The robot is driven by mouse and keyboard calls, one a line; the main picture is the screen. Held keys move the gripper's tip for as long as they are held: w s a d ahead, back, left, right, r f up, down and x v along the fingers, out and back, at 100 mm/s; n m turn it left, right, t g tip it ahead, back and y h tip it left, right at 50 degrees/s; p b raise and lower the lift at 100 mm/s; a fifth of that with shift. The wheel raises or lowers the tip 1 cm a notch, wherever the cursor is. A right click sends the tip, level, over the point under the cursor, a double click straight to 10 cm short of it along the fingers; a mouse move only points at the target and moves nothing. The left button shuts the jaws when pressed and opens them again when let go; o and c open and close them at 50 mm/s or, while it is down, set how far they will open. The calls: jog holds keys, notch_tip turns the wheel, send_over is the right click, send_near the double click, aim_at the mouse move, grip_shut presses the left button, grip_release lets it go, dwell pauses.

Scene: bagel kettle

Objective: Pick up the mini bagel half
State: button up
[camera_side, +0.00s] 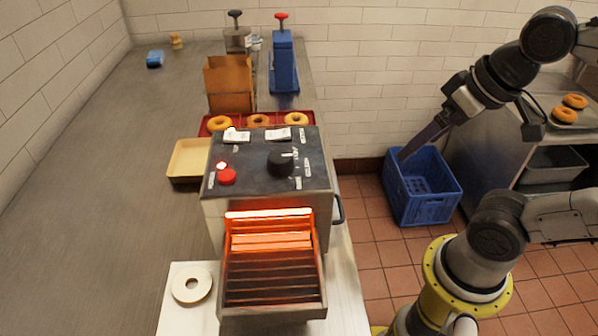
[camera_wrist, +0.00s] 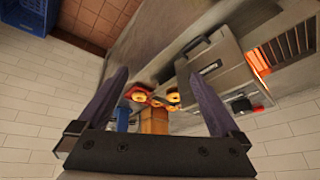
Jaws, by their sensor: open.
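A pale, flat ring that looks like the mini bagel half (camera_side: 191,284) lies on a white board (camera_side: 180,318) to the left of the toaster's glowing mouth. I cannot make it out in the wrist view. My gripper (camera_side: 403,157) is raised on the right in the side view, in front of the white wall and above the blue crate, far from the ring. Its two fingers stand wide apart with nothing between them in the wrist view (camera_wrist: 159,74).
The conveyor toaster (camera_side: 215,200) stands between my gripper and the ring. Behind it are a red tray (camera_side: 207,125) with bagels, a brown bag (camera_side: 230,84) and a blue dispenser (camera_side: 284,66). A blue crate (camera_side: 425,205) sits on the floor. The left counter is mostly clear.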

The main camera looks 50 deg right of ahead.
jog(key=shift+w+f+n, duration=0.2)
jog(key=shift+f+n, duration=0.85)
jog(key=shift+n, duration=0.05)
